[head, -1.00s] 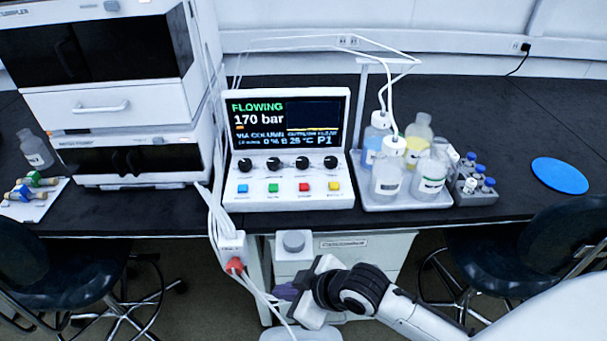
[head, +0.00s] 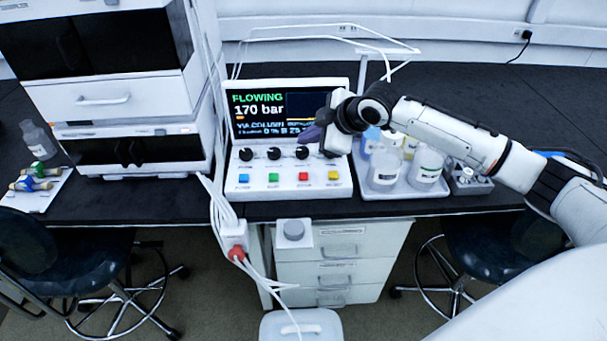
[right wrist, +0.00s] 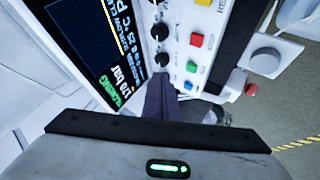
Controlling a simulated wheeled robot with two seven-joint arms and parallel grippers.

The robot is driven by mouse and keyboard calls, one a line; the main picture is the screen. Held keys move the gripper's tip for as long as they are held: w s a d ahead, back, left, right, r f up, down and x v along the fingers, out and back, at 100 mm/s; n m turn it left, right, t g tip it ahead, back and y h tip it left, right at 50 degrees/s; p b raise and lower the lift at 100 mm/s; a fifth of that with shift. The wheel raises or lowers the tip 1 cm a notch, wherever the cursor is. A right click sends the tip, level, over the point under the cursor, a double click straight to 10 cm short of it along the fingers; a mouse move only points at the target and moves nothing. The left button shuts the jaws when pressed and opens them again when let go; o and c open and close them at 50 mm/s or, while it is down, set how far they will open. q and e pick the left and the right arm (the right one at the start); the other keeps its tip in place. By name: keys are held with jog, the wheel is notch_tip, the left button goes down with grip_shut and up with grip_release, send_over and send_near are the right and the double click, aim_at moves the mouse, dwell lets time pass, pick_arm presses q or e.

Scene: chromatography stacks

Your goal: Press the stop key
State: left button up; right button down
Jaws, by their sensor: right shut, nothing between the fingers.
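The control unit (head: 290,205) has a row of coloured keys under its knobs: blue (head: 243,178), green (head: 273,178), red (head: 304,177) and yellow (head: 333,176). The labels are too small to read, so I cannot tell by text which is the stop key. The screen (head: 262,103) reads FLOWING, 170 bar. My right gripper (head: 309,134) is shut and empty, above the knobs at the screen's lower right, apart from the keys. In the right wrist view its dark fingers (right wrist: 160,92) point toward the panel, and the red key (right wrist: 196,39) shows. My left gripper is not in view.
A tray (head: 400,190) of bottles stands right of the unit, partly behind my right arm. White instrument modules (head: 110,100) stand at the left. White cables (head: 222,205) hang over the bench edge. A grey round knob on a white box (head: 294,231) sits below the front edge.

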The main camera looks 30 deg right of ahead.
jog(key=shift+f, duration=0.1)
jog(key=b, duration=0.6)
send_over(307, 178)
notch_tip(307, 178, down, 6)
jog(key=shift+w+f, duration=0.1)
jog(key=shift+f, duration=0.8)
jog(key=shift+f+b, duration=0.35)
jog(key=shift+f, duration=0.05)
jog(key=shift+f, duration=0.15)
dwell(0.7)
